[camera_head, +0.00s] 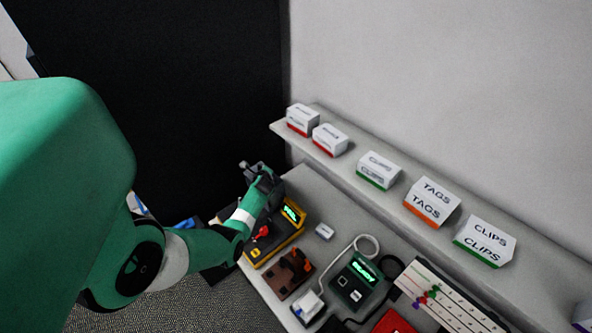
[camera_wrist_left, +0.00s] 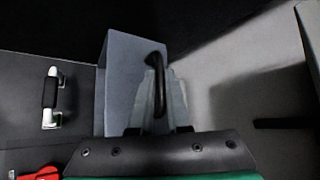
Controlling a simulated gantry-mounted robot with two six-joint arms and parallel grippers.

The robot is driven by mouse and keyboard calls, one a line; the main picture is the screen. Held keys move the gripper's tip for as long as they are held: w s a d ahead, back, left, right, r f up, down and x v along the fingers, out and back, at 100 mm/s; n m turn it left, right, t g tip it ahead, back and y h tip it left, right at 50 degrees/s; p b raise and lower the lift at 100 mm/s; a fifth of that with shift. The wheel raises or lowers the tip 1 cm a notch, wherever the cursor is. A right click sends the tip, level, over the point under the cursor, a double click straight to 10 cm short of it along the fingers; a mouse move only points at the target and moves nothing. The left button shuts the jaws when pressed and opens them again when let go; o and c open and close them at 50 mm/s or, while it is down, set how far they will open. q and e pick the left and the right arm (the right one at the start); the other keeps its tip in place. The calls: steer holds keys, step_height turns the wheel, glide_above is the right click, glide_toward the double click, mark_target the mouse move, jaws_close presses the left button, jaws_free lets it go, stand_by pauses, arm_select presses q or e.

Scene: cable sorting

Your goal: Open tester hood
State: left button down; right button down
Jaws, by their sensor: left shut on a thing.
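The tester (camera_head: 257,252), with a yellow base, a dark top and a lit green display, stands at the left end of the bench. My left gripper (camera_head: 262,178) is at its back left, above the tester. In the left wrist view my gripper (camera_wrist_left: 158,100) is shut on a black curved handle (camera_wrist_left: 155,59), beside a blue-grey panel (camera_wrist_left: 117,75) that looks like part of the hood. The hood's full outline is hidden by my gripper and arm in the head view. My right gripper is not in view.
A brown fixture (camera_head: 287,275) and a dark box with a green screen (camera_head: 358,284) stand right of the tester. A white board (camera_head: 450,300) lies farther right. A shelf (camera_head: 385,193) with labelled boxes runs behind. A second handle (camera_wrist_left: 51,98) shows at left in the wrist view.

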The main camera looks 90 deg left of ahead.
arm_select(q)
steer(key=c, duration=0.9)
jaws_free()
steer(key=shift+r, duration=0.1)
steer(key=shift+d+r, duration=0.15)
steer(key=p+v, duration=0.3)
steer(key=v, duration=0.8)
steer(key=shift+p, duration=0.4)
